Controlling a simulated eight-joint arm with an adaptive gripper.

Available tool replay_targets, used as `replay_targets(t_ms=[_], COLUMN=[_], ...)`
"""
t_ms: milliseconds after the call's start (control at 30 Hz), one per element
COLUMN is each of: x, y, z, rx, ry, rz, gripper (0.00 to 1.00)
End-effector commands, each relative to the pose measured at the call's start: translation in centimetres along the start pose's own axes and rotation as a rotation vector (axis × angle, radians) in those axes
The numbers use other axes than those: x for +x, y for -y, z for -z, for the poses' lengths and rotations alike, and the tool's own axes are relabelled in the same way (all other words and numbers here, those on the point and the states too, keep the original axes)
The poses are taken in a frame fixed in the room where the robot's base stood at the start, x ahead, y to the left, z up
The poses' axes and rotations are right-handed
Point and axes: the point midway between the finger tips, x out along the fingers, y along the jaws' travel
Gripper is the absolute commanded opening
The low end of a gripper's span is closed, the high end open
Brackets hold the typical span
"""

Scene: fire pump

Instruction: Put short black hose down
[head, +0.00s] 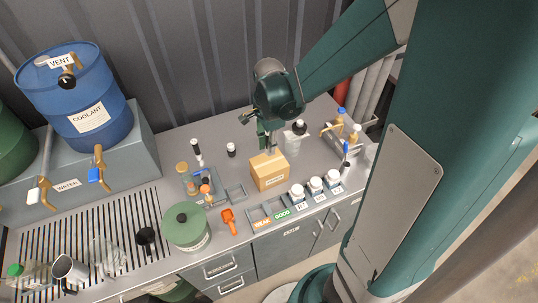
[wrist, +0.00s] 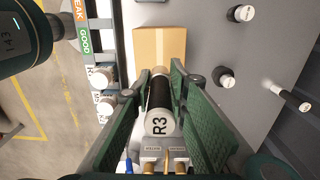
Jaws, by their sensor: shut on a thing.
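My gripper (wrist: 162,72) is shut on a short black cylinder, the short black hose (wrist: 160,92), which shows between the two green fingers in the wrist view. A white round part marked R3 (wrist: 160,124) shows at its near end. I cannot tell whether it belongs to the hose or stands behind it. In the head view my gripper (head: 267,143) points down just above the cardboard box (head: 270,172), and the hose is mostly hidden there. The box (wrist: 160,47) lies beyond the fingertips in the wrist view.
A clear bottle with a black cap (head: 299,128) stands right of my gripper. A valve block (head: 341,137) is farther right. Grey bench top is free behind the box.

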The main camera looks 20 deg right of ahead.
Motion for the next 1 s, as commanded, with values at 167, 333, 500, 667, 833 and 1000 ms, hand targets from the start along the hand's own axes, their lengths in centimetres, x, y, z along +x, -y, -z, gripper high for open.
replay_targets(t_ms=[167, 333, 500, 667, 833, 1000], x=[1.0, 1.1, 1.1, 1.5, 2.8, 4.3], y=[0.0, 0.0, 0.0, 0.0, 0.0, 0.0], z=[0.0, 0.0, 0.0, 0.0, 0.0, 0.0], rx=[0.000, 0.000, 0.000, 0.000, 0.000, 0.000], ry=[0.000, 0.000, 0.000, 0.000, 0.000, 0.000], rz=[0.000, 0.000, 0.000, 0.000, 0.000, 0.000], gripper=[0.03, 0.03, 0.03, 0.03, 0.03, 0.03])
